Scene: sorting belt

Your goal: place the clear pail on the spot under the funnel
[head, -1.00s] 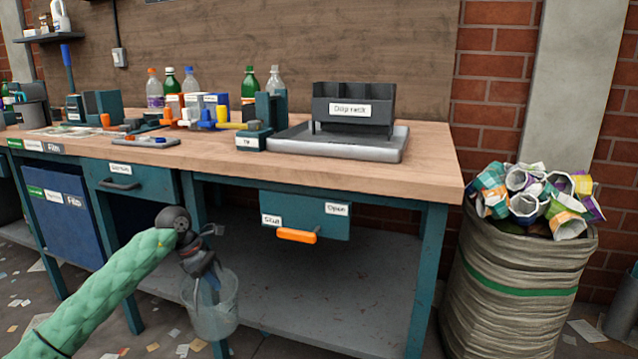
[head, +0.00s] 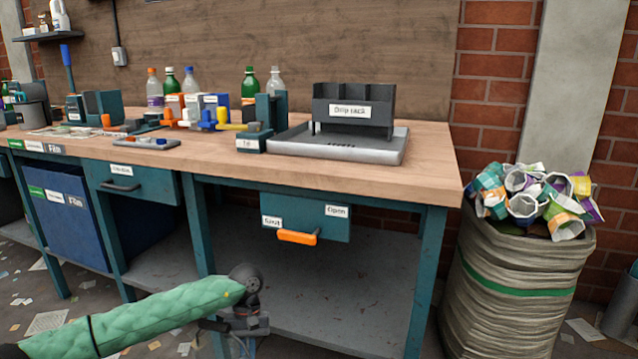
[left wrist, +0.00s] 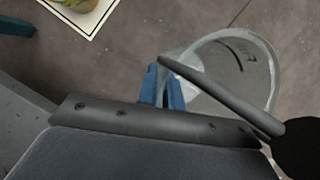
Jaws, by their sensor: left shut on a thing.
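The clear pail (left wrist: 268,88) is at the right of the left wrist view, above the floor, with its round rim and inside showing. My left gripper (left wrist: 163,85) has its blue fingers shut at the pail's near side, partly hidden by a dark bar. I cannot make out a funnel in either view. A teal box with an orange handle (head: 297,237), labelled Shut and Open, hangs under the bench top. My right gripper is not in view.
The workbench (head: 420,165) carries a drip rack (head: 352,108) on a grey tray, bottles and tools. A sack of crushed cups (head: 515,290) stands right of the bench. A white-bordered patch (left wrist: 85,18) lies on the floor in the left wrist view. Paper scraps litter the floor.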

